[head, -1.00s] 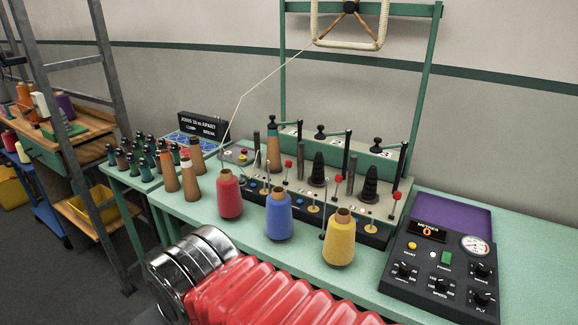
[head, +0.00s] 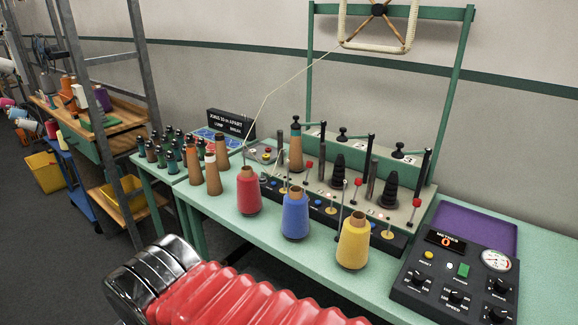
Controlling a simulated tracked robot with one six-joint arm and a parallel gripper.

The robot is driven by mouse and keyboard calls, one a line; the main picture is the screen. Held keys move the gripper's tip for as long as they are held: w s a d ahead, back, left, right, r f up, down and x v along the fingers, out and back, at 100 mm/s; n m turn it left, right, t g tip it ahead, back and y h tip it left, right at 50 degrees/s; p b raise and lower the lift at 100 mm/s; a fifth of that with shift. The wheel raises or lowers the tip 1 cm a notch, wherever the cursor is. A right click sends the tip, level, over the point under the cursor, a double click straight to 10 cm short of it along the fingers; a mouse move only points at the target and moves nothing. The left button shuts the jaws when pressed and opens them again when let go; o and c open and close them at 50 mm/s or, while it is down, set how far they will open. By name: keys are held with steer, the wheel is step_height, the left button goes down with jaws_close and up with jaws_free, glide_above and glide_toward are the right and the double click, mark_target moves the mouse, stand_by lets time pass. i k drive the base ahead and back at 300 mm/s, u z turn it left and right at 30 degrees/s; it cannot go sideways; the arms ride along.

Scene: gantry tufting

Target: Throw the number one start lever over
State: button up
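The machine block (head: 375,212) on the green bench holds several upright levers with red knobs. The leftmost red knob (head: 308,165) is near the brown cone at the left station. A middle red knob (head: 357,182) and a right red knob (head: 416,203) stand further along. The number plates are too small to read surely, so I cannot tell which lever is number one. My red-sleeved arm crosses the bottom of the head view, but my gripper is not in view.
Red (head: 248,192), blue (head: 295,216) and yellow (head: 353,242) yarn cones stand along the bench front before the levers. A control panel (head: 455,275) with dials and a gauge sits at the right. Several brown cones and small bobbins stand at the left. Grey ladder posts rise further left.

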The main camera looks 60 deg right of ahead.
mark_target(309, 164)
steer(key=u, duration=0.55)
steer(key=i, duration=1.7)
steer(key=z, duration=2.25)
